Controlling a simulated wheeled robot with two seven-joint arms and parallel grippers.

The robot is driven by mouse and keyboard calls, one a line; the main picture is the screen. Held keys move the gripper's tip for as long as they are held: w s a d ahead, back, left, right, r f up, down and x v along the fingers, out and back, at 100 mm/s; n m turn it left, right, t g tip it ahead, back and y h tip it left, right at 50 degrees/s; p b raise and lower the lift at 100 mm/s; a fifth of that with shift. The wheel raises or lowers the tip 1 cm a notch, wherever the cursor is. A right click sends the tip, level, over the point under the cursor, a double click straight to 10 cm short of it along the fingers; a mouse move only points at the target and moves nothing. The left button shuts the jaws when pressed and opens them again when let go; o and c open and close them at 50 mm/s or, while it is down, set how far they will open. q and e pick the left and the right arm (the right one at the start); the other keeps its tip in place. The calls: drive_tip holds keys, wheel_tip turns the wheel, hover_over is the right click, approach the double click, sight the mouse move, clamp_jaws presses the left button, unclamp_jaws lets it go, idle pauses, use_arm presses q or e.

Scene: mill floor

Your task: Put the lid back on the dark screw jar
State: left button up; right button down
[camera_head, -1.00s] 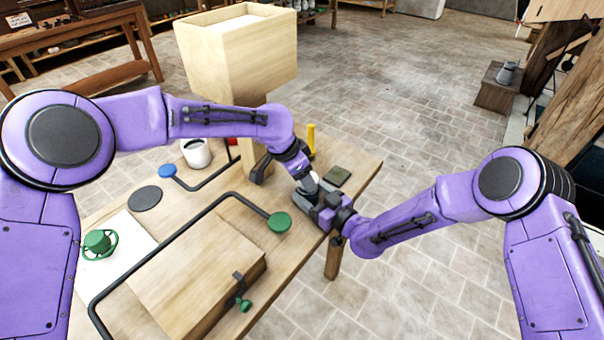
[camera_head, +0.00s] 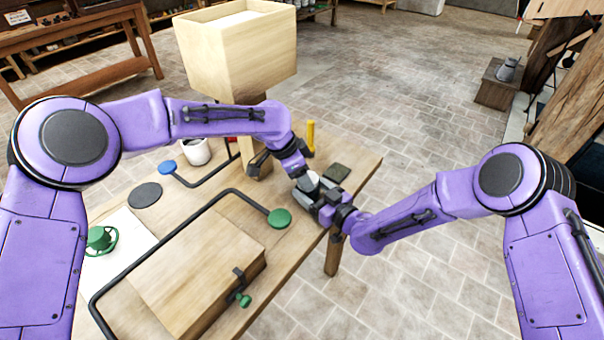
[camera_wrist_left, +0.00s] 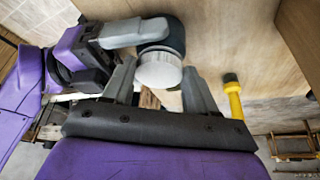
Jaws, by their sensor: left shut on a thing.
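My left gripper (camera_head: 303,182) reaches over the table's right end and is shut on the pale round lid (camera_head: 309,183). In the left wrist view the lid (camera_wrist_left: 158,71) sits between the two grey fingers. The dark screw jar (camera_wrist_left: 174,33) is directly behind the lid, mostly hidden by it; I cannot tell whether the lid is seated on the jar or just in front of its mouth. My right gripper (camera_head: 325,207) comes from the right, and in the left wrist view its grey finger (camera_wrist_left: 135,33) lies against the jar's side. It appears shut on the jar.
A wooden hopper (camera_head: 235,65) rises behind the left arm. A black bent rod with a green knob (camera_head: 279,218) crosses the table (camera_head: 262,190) to the left. The mug (camera_head: 196,150) is farther back.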

use_arm(q)
drive_tip(key=shift+w+a+m+g, duration=0.15)
drive_tip(key=shift+m+g, duration=0.15)
drive_tip(key=shift+m, duration=0.5)
use_arm(e)
drive_tip(key=shift+w+a, duration=0.1)
use_arm(q)
drive_tip(key=o, duration=1)
drive_tip(key=r, duration=0.4)
drive_tip(key=shift+w+r, duration=0.15)
drive_tip(key=shift+w, duration=0.05)
use_arm(e)
drive_tip(key=shift+f, duration=0.1)
use_arm(q)
drive_tip(key=shift+s+r, duration=0.1)
drive_tip(key=shift+r, duration=0.25)
use_arm(e)
drive_tip(key=shift+d, duration=0.2)
use_arm(q)
drive_tip(key=shift+s, duration=0.15)
use_arm(e)
drive_tip(key=shift+s+r, duration=0.2)
use_arm(q)
drive_tip(key=shift+f, duration=0.1)
drive_tip(key=shift+c, duration=0.3)
use_arm(e)
drive_tip(key=shift+a, duration=0.1)
